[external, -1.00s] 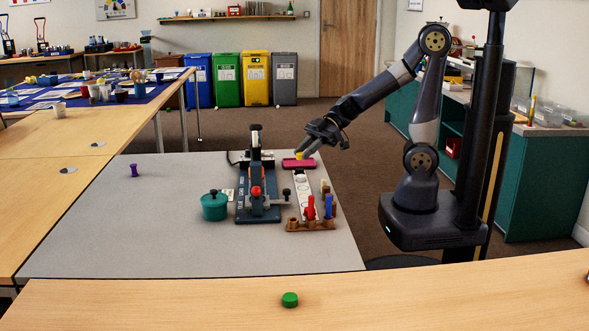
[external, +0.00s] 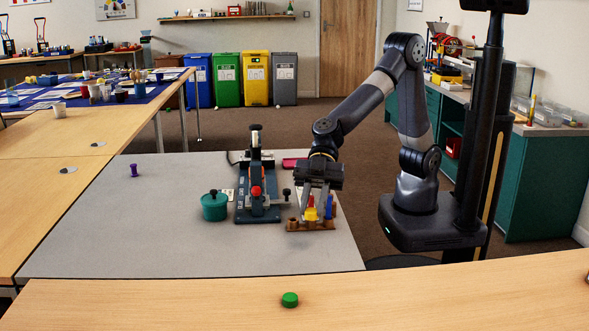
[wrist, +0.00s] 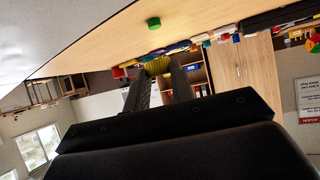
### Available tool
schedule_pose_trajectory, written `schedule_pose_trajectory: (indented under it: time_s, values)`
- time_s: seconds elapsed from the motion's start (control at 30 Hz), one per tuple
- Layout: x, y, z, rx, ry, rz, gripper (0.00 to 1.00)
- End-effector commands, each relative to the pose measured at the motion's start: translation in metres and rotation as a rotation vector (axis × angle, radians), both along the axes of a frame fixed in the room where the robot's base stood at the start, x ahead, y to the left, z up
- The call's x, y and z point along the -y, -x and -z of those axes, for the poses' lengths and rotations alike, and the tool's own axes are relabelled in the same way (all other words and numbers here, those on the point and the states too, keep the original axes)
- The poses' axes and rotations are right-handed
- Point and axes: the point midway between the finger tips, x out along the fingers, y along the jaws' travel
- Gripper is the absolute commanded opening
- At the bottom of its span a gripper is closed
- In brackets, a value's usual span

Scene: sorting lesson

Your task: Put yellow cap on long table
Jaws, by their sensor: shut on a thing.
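The yellow cap (external: 311,214) is between the fingers of my gripper (external: 314,212), which points down in the external view. In the wrist view, the yellow ribbed cap (wrist: 157,66) is pinched at the fingertips (wrist: 156,72). The gripper is over or in front of the wooden rack at the grey table's right side; the exact height is hard to tell. The long light-wood table (external: 180,303) runs along the front of the external view, nearer the camera than my gripper. It also shows in the wrist view (wrist: 105,48).
A green cap (external: 290,299) sits on the long table, with bare wood on both sides. The wooden rack (external: 300,226), a dark press (external: 257,205) and a teal pot (external: 214,207) stand on the grey table (external: 130,230). A pink block (external: 291,163) lies behind.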

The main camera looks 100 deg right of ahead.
Motion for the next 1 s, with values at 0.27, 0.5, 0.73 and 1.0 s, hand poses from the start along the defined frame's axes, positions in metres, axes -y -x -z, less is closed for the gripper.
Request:
schedule_pose_trajectory:
  time_s: [0.27, 0.5, 0.73, 1.0]
  values:
    - [-0.114, 0.063, 0.004, 0.002, -0.010, -0.172, 0.02]
    - [-0.161, 0.102, 0.006, 0.001, -0.017, -0.244, 0.02]
    - [-0.168, 0.109, 0.041, -0.003, -0.016, -0.254, 0.02]
    - [-0.168, 0.108, 0.073, 0.000, -0.017, -0.254, 0.02]
